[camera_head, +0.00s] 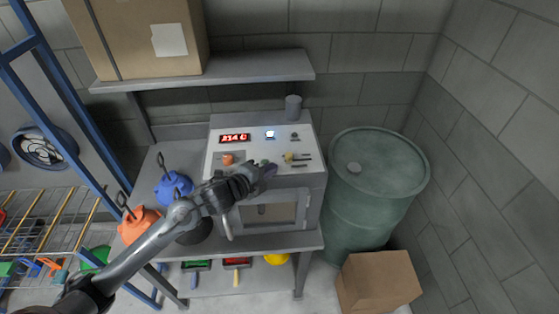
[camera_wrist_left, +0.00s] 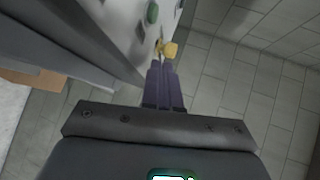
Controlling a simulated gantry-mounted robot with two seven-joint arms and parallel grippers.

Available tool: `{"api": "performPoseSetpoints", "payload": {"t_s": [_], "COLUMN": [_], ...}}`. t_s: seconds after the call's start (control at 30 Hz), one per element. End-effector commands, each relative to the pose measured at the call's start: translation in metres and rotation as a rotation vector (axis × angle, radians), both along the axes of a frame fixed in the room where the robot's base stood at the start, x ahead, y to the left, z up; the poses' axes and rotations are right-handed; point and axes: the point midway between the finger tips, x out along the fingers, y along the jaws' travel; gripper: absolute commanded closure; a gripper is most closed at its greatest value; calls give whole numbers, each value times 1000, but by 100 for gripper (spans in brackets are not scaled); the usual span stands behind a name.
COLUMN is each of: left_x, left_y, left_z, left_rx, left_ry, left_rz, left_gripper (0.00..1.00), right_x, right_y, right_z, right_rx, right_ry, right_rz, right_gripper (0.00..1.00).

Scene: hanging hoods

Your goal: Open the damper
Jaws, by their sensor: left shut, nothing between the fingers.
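A grey furnace (camera_head: 307,215) with a sloped white panel stands on the workbench. A small yellow knob (camera_head: 288,157) sits on the right part of the panel beside dark slot marks; no label shows which part is the damper. The yellow knob also shows in the left wrist view (camera_wrist_left: 171,50), just beyond my fingertips. My left gripper (camera_head: 270,170) is shut and empty, in front of the panel just left of and below the knob. In the wrist view its purple fingers (camera_wrist_left: 164,72) are together; whether they touch the knob is unclear. My right gripper is out of view.
The panel has a red display (camera_head: 235,138), a lit blue screen (camera_head: 270,133) and an orange knob (camera_head: 228,159). A green barrel (camera_head: 370,200) stands right of the furnace. A shelf (camera_head: 250,68) with a cardboard box (camera_head: 140,40) is above.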

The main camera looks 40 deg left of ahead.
Motion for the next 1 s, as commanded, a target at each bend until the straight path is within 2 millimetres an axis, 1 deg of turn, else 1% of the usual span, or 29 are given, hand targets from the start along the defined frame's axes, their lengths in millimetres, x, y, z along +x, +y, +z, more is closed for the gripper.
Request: {"api": "performPoseSetpoints", "payload": {"t_s": [0.03, 0.2, 0.4, 0.57, 0.87, 1.0], "left_x": [9, 30, 44, 47, 47, 45], "left_y": [0, -1, 0, 0, 0, 9], "left_z": [-1, 0, -1, -2, -2, -3], "left_rx": [-3, -1, 1, 1, 1, 3], "left_ry": [-1, -1, 0, 0, 0, 2], "left_rz": [1, -1, -1, -1, 0, 26], "left_gripper": [100, 100, 100, 100, 100, 100], "right_x": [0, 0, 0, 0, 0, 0], "right_y": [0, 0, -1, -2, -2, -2], "right_z": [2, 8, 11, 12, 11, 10], "right_rx": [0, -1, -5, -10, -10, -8], "right_ry": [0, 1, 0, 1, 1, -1], "right_rz": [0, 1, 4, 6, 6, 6], "right_gripper": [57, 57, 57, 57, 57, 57]}}
